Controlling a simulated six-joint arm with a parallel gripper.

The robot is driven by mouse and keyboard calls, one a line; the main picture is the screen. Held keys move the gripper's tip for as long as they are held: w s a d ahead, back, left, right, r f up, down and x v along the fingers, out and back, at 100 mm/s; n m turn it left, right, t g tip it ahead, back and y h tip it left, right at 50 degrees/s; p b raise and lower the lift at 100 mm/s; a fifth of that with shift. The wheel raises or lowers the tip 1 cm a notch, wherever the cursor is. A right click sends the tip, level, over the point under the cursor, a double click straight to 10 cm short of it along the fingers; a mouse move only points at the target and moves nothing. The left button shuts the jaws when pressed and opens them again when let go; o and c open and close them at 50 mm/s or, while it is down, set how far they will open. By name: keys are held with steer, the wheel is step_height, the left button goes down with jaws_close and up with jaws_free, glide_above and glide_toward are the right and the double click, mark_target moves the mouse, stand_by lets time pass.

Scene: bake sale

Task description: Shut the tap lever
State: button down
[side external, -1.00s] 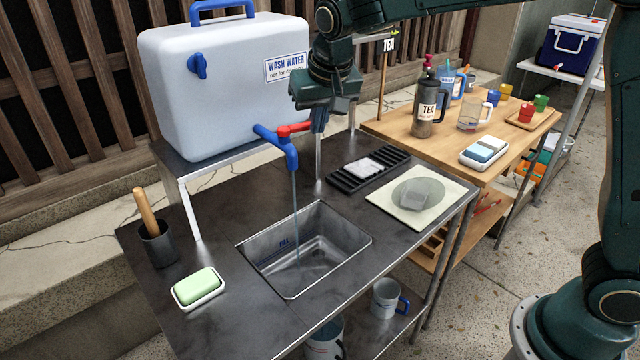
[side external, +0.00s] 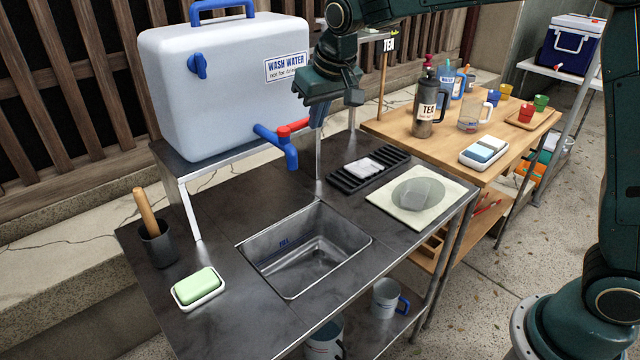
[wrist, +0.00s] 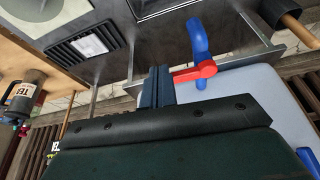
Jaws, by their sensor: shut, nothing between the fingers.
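The tap (side external: 280,140) is blue and sticks out of the front of the white wash water tank (side external: 225,90), above the sink. Its red lever (side external: 292,128) points right toward my gripper (side external: 317,118). No water stream shows below the spout. In the wrist view, the red lever (wrist: 195,73) lies just right of my shut, empty fingers (wrist: 158,72), and its end is at or very near them. I cannot tell whether they touch. The blue spout (wrist: 199,38) also shows there.
The sink basin (side external: 305,255) is below the tap. A soap dish (side external: 198,292) and a dark cup with a wooden handle (side external: 157,245) stand left. A black rack (side external: 368,168) and a pale board (side external: 450,195) lie right of the sink.

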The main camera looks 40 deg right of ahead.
steer(key=shift+s+a, duration=0.1)
steer(key=shift+s+a, duration=0.4)
steer(key=shift+a, duration=0.05)
steer(key=shift+s, duration=0.15)
steer(key=s+r, duration=0.7)
steer(key=r, duration=0.2)
steer(key=shift+s+r, duration=0.15)
steer(key=shift+s, duration=0.1)
stand_by(0.4)
